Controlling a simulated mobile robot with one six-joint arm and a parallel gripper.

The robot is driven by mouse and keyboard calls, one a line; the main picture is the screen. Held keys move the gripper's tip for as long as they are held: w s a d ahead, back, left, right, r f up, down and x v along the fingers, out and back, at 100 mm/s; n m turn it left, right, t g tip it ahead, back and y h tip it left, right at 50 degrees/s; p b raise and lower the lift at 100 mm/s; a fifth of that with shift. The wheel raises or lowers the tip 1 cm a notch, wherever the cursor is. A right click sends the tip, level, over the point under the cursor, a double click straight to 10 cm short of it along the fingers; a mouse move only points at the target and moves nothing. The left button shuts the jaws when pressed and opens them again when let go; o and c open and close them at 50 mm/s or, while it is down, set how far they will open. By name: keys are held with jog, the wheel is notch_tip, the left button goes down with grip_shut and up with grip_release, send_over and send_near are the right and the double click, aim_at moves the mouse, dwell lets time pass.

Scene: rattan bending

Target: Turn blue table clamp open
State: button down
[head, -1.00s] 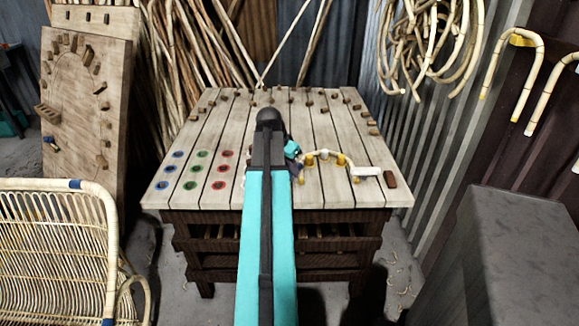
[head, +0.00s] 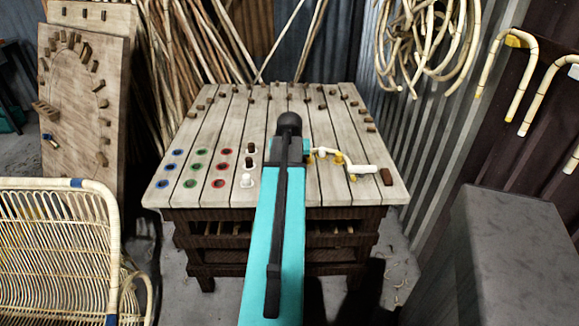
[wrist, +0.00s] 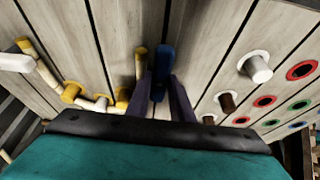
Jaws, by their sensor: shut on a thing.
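The blue table clamp (wrist: 162,64) stands up from the table planks in the wrist view, between the two dark fingers of my gripper (wrist: 161,84). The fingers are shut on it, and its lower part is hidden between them. In the head view my arm covers the clamp and most of the gripper. The slatted wooden table (head: 190,135) bears it.
A pale rattan piece (head: 344,162) with yellow clamps lies just right of my gripper; a yellow peg (wrist: 140,58) is close beside the blue clamp. A white peg (head: 247,181) and blue, green and red-ringed holes (head: 197,168) lie left.

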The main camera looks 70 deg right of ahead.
jog(key=shift+s, duration=0.3)
jog(key=c, duration=1.6)
grip_release()
jog(key=shift+d, duration=0.1)
jog(key=shift+o, duration=0.2)
jog(key=shift+w, duration=0.1)
jog(key=shift+r, duration=0.1)
jog(key=shift+v, duration=0.95)
jog(key=v, duration=1.1)
jog(key=shift+r+b, duration=0.3)
jog(key=shift+b, duration=0.1)
